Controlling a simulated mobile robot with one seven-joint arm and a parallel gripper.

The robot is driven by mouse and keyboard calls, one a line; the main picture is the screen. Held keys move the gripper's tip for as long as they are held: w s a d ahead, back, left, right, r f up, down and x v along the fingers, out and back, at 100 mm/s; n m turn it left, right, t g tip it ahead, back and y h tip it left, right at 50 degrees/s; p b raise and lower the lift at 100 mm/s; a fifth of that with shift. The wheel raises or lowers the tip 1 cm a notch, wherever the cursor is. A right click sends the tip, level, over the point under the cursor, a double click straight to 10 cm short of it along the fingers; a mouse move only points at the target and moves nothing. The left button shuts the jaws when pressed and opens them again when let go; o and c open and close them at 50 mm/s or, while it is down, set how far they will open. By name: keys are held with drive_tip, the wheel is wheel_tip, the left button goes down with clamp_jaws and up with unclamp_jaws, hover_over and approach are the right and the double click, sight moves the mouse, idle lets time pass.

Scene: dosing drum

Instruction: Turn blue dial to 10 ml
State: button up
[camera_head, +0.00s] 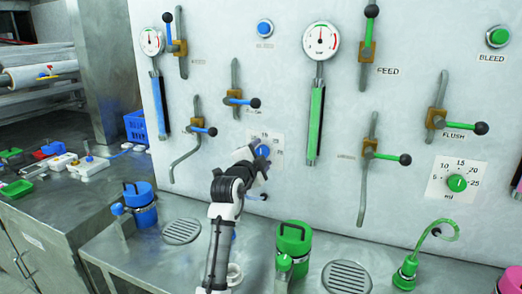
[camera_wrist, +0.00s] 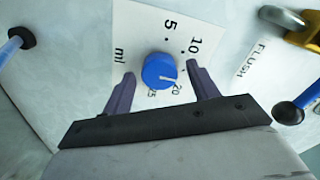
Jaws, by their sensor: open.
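The blue dial (camera_wrist: 158,70) sits on a white scale plate (camera_wrist: 140,25) on the wall panel. A pale pointer line on its face seems to point near the 20 mark. The 5, 10 and 20 marks show; the 15 mark looks hidden behind the right finger. My gripper (camera_wrist: 161,69) is open, with one dark finger on each side of the dial; I cannot tell whether they touch it. In the head view, my gripper (camera_head: 258,150) is at the blue dial (camera_head: 263,151), and my arm partly covers its plate.
A green dial (camera_head: 457,183) is on the panel at the right. A blue canister (camera_head: 140,205) and a green canister (camera_head: 293,240) stand on the steel counter (camera_head: 190,265) below.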

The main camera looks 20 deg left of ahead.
drive_tip(key=shift+w, duration=0.35)
drive_tip(key=c, duration=1)
drive_tip(key=shift+n, duration=0.4)
drive_tip(key=shift+a+n+b, duration=0.1)
drive_tip(key=shift+n+b, duration=0.7)
drive_tip(key=shift+n, duration=3.2)
